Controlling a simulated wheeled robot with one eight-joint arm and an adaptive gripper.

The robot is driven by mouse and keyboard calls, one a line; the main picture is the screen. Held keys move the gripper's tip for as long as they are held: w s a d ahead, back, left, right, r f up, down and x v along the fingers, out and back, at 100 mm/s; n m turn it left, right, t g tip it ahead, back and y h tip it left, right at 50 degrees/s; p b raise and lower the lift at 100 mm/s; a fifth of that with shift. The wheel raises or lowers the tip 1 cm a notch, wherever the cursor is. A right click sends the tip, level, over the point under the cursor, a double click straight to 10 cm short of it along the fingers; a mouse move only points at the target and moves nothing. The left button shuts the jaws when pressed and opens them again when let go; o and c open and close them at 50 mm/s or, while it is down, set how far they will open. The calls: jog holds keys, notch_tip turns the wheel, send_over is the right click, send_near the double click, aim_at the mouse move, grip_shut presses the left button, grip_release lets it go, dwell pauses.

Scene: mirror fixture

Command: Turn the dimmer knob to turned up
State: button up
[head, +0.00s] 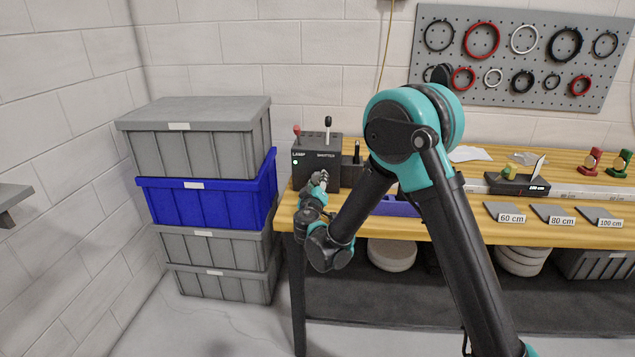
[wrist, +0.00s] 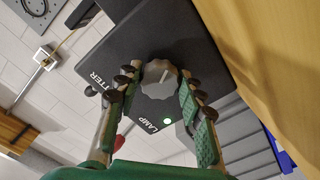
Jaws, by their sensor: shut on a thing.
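The dark control box (head: 318,152) stands at the left end of the wooden bench, with LAMP and SHUTTER labels on its front. In the wrist view the grey dimmer knob (wrist: 159,73) sticks out of the box face (wrist: 150,38) and carries a pale pointer line. In the head view my gripper (head: 319,182) hides the knob.
Stacked grey and blue crates (head: 205,195) stand close to the left of the bench (head: 430,229). A red-tipped lever (head: 297,133) and a dark lever (head: 327,128) rise from the box top. A blue tray (head: 397,208) lies to the right on the bench.

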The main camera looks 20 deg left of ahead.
dwell(0.3)
jog(key=o, duration=1.2)
jog(key=shift+s, duration=0.1)
jog(key=v, duration=1.2)
jog(key=shift+d, duration=0.1)
